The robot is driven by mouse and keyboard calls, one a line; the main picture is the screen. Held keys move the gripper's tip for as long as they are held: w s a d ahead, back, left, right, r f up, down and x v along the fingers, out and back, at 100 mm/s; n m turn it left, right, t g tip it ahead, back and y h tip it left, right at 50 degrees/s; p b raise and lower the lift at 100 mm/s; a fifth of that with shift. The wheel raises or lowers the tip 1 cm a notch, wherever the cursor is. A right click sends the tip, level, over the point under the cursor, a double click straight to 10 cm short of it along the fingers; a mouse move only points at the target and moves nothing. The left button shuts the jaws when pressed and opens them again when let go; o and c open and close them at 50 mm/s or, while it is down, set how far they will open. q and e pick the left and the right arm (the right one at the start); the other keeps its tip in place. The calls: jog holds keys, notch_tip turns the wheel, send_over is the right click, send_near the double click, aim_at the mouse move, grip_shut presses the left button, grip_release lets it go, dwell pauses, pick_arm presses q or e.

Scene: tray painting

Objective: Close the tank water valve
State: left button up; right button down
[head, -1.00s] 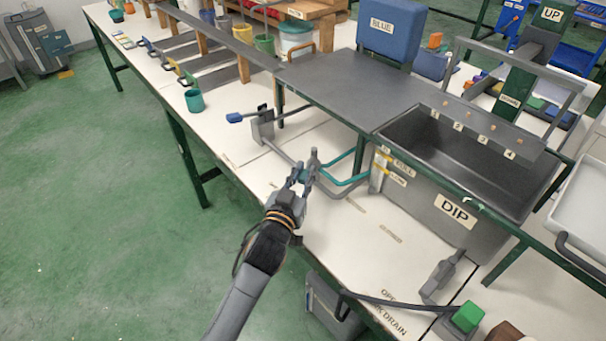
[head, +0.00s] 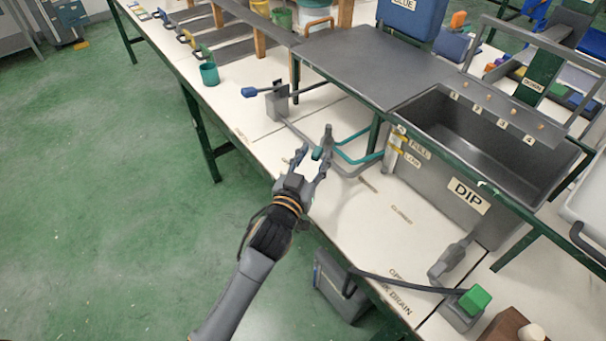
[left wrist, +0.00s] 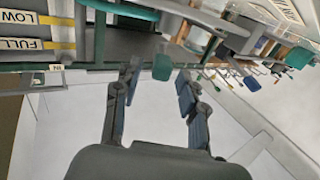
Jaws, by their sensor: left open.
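A small teal handle (head: 317,154) shows at the end of a grey lever near the teal pipes (head: 350,153) in front of the tank. I take it for the valve handle, but its base is hard to make out. My left gripper (head: 312,166) is open beside it. In the left wrist view, the teal handle (left wrist: 162,67) appears between the tips of the open left gripper (left wrist: 157,80); contact cannot be told. The grey tank (head: 455,170) bears a DIP label and yellow FULL and LOW marks. My right gripper is not in view.
The white tabletop (head: 350,225) between is clear, with printed labels. Green floor is open at left.

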pick_arm(q)
jog(key=v, duration=0.9)
jog(key=shift+s, duration=0.35)
jog(key=shift+a, duration=0.15)
